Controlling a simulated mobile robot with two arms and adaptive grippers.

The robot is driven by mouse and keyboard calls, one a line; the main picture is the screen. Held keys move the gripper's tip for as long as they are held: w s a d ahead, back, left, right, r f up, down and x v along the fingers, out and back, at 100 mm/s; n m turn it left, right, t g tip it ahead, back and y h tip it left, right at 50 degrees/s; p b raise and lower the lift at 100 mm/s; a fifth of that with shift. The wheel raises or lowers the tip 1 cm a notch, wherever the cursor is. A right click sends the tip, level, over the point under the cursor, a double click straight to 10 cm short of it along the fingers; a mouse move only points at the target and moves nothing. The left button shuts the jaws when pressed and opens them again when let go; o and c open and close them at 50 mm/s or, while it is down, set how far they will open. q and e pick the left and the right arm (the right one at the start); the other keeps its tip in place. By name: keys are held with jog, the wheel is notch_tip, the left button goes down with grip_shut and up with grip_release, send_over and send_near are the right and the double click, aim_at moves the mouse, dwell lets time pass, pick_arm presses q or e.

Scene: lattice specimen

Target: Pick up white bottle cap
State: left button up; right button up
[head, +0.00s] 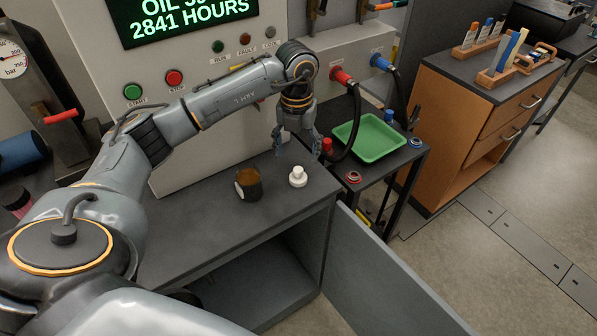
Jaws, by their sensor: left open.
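A small white bottle cap (297,177) sits on the dark bench top (215,213), near its right end. A brown jar (248,183) with a pale label stands to the left of the cap. My left gripper (296,148) hangs from the arm above and behind the cap, pointing down. Its fingers are spread and nothing shows between them. It is apart from the cap. My right gripper is out of the picture.
A green tray (369,138) sits on a small dark side table right of the bench. A red hose fitting (341,76) and a blue one (380,62) hang hoses near it. A grey panel (385,275) extends from the bench front. The bench left of the jar is clear.

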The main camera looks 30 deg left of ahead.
aim_at(298, 169)
pick_arm(q)
jog(key=shift+f, duration=0.9)
jog(key=f+p, duration=0.1)
jog(key=f, duration=0.1)
jog(key=f+p, duration=0.1)
jog(key=f, duration=0.1)
jog(key=shift+d+f, duration=0.2)
jog(key=shift+f, duration=0.5)
jog(key=c, duration=0.8)
